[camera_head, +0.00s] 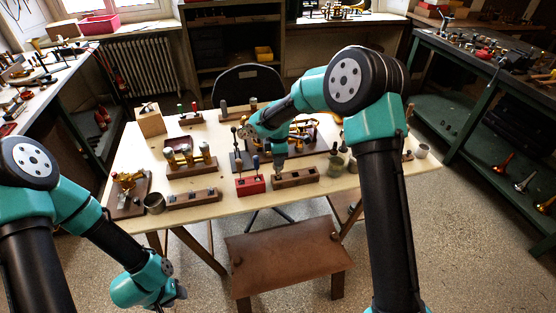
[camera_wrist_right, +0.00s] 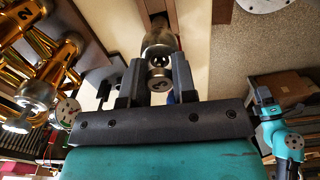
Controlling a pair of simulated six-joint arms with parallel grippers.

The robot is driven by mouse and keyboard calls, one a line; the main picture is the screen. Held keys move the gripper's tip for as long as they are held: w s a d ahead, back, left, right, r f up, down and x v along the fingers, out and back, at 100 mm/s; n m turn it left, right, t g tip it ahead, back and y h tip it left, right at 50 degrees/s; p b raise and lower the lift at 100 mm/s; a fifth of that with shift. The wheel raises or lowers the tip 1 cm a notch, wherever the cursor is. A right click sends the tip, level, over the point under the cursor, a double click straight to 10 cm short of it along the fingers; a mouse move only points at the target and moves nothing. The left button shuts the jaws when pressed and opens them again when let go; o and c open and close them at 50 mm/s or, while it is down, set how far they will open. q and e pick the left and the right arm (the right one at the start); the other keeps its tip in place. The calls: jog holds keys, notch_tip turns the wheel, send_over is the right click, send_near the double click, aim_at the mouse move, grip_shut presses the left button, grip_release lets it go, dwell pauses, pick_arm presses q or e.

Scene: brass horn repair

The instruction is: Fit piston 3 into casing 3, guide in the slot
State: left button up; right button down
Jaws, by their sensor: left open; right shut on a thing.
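My right gripper (camera_head: 279,172) is low over the wooden block with holes (camera_head: 300,178) in the middle of the table. In the right wrist view it (camera_wrist_right: 158,80) is shut on a metal piston (camera_wrist_right: 158,52), whose near end carries a mark too small to read surely. Whether the piston's lower end is in the block I cannot tell. The brass horn (camera_head: 304,131) lies on a dark board behind the arm, partly hidden. Its brass casings (camera_wrist_right: 60,62) show at the left of the wrist view, one marked 2. Casing 3 and its slot cannot be made out. My left gripper (camera_head: 178,291) is open and empty, below the table's left front.
A red block (camera_head: 250,185) with upright tools stands left of the wooden block. A brown stool (camera_head: 287,255) stands in front.

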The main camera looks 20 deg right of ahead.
jog(key=shift+r, duration=3.2)
jog(key=shift+d, duration=0.15)
